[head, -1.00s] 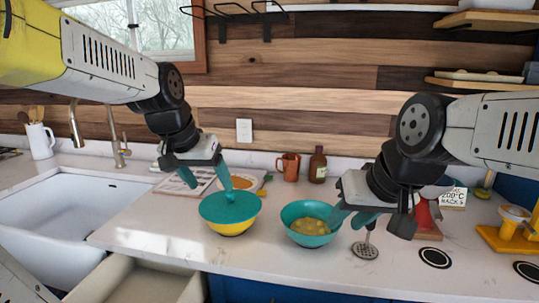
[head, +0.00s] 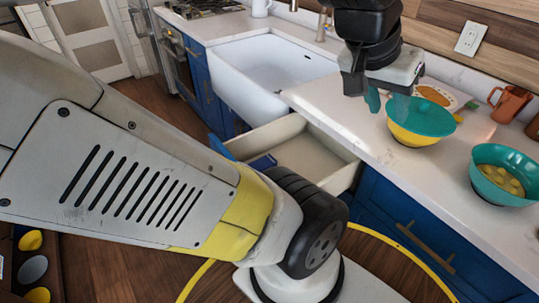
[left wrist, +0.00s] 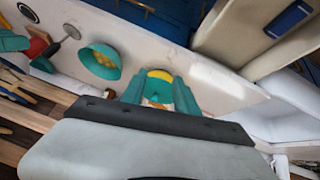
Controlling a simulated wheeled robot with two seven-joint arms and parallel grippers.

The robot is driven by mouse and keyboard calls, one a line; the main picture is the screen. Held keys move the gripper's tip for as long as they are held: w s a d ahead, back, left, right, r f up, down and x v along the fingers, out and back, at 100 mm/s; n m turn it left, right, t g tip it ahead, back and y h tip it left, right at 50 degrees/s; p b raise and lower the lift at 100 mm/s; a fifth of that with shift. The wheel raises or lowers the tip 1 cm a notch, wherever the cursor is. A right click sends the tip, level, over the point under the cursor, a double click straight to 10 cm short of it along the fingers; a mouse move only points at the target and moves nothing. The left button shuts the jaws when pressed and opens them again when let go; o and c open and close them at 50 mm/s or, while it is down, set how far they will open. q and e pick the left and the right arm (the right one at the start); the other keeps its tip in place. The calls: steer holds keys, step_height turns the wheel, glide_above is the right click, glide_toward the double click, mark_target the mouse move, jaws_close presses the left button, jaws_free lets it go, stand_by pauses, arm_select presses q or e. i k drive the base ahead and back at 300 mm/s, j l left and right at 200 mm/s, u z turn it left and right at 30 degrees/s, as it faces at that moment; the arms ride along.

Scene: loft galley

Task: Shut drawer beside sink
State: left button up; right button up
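The drawer (head: 310,150) beside the sink (head: 268,70) is pulled out from under the counter, showing its pale inside. My forearm hides part of its front. In the left wrist view the open drawer (left wrist: 235,32) shows at upper right. My left gripper (head: 387,103) is above the counter, to the right of the drawer, near a teal-topped yellow bowl (head: 405,136). Its teal fingers are apart, and the bowl shows between and beyond them in the left wrist view; I see no grip on it. My right gripper is outside both current views.
A teal bowl with yellow contents (head: 503,177) stands on the counter (head: 440,180) farther right, with a brown mug (head: 510,103) behind. A blue cabinet with a handle (head: 425,243) is below the counter. Open floor (head: 150,100) lies left of the sink cabinets.

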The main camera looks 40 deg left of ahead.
mark_target(298, 145)
steer(key=u, duration=2.1)
steer(key=k+l, duration=0.1)
steer(key=l, duration=0.3)
steer(key=z, duration=0.05)
